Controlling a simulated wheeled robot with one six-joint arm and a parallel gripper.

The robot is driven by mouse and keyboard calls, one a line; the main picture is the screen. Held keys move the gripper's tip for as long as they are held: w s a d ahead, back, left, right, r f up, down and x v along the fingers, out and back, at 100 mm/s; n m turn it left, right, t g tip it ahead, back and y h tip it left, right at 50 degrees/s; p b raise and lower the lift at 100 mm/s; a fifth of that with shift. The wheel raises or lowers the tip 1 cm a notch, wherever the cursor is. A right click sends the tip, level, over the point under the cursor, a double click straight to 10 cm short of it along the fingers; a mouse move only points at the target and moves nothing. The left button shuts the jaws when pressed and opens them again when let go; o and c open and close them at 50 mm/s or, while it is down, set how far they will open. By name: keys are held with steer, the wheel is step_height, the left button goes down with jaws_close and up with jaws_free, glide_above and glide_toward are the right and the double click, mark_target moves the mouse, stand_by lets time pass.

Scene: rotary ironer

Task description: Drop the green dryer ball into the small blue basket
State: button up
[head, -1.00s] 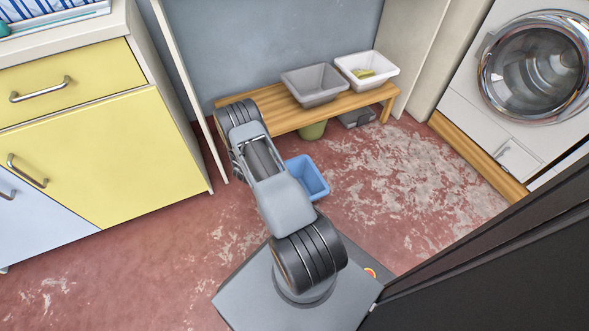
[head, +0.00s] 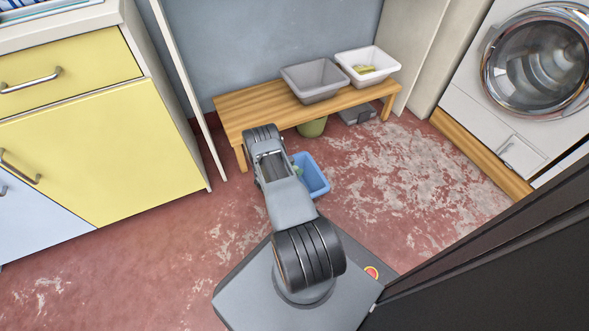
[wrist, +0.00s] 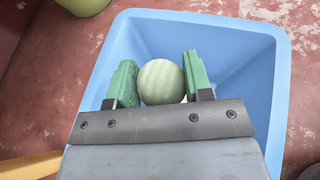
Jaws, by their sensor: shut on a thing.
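The green dryer ball (wrist: 161,82) is pale green and round. My gripper (wrist: 160,82) is shut on it, with a green pad on each side of the ball. The small blue basket (wrist: 262,75) lies behind and below the ball in the wrist view; the ball appears within its rim, over its inside. In the head view the blue basket (head: 317,180) stands on the floor, partly hidden by my arm. A small patch of green shows over it there, too small to tell ball from finger.
A wooden bench (head: 243,108) behind holds a grey bin (head: 314,92) and a white bin (head: 367,57). An olive-green container (head: 312,128) and a grey box (head: 357,115) sit beneath. Yellow cabinets (head: 100,150) stand left, a washing machine (head: 540,65) right. Floor right of the basket is clear.

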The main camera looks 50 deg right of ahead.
steer(key=shift+f+b, duration=0.65)
steer(key=shift+f, duration=0.6)
steer(key=o, duration=1)
steer(key=shift+c, duration=0.2)
steer(key=p+v, duration=0.5)
steer(key=v, duration=0.8)
steer(key=shift+a+r, duration=0.15)
steer(key=shift+a, duration=0.2)
